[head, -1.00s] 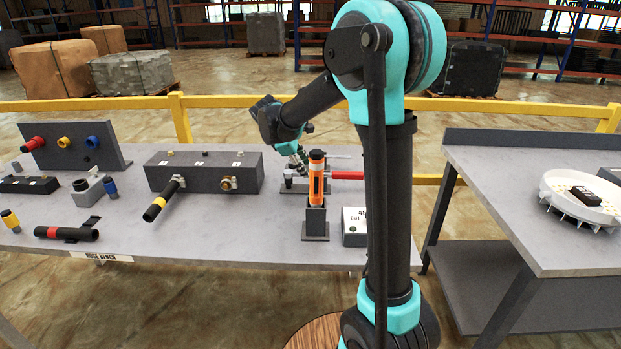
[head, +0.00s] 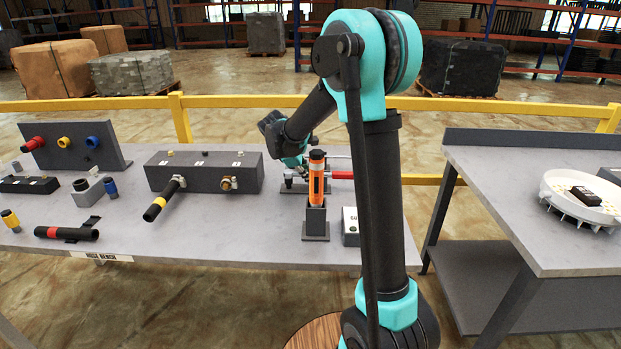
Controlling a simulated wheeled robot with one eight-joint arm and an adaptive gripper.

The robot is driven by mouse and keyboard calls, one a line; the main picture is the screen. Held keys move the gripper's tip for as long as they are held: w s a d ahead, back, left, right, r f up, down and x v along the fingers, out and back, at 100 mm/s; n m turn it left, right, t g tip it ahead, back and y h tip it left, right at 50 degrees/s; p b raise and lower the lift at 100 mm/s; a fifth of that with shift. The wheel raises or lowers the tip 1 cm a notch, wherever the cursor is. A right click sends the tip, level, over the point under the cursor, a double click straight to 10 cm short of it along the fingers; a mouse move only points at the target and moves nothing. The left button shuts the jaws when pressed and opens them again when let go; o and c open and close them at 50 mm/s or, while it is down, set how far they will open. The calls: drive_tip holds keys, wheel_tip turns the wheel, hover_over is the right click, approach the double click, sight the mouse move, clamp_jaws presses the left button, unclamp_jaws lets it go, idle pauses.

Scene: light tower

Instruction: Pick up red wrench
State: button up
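The red handle (head: 342,175), which looks like the red wrench, lies at the back of the bench, just right of the orange tool. Its left part is hidden behind the orange tool, and my arm stands close to its right end. My gripper (head: 297,172) points down at the back of the bench, left of the orange tool and close to metal parts there. Its fingertips are small and partly lost among those parts. I cannot tell whether it is open, or whether it touches the wrench.
The orange tool (head: 317,178) stands upright in a dark holder (head: 315,222). A small white-topped box (head: 350,226) is right of it. A dark block (head: 204,171) with a black-and-yellow handle (head: 163,200) stands left. A second table (head: 520,215) is at right, across a gap.

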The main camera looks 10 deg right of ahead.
clamp_jaws()
drive_tip(key=shift+r, duration=0.2)
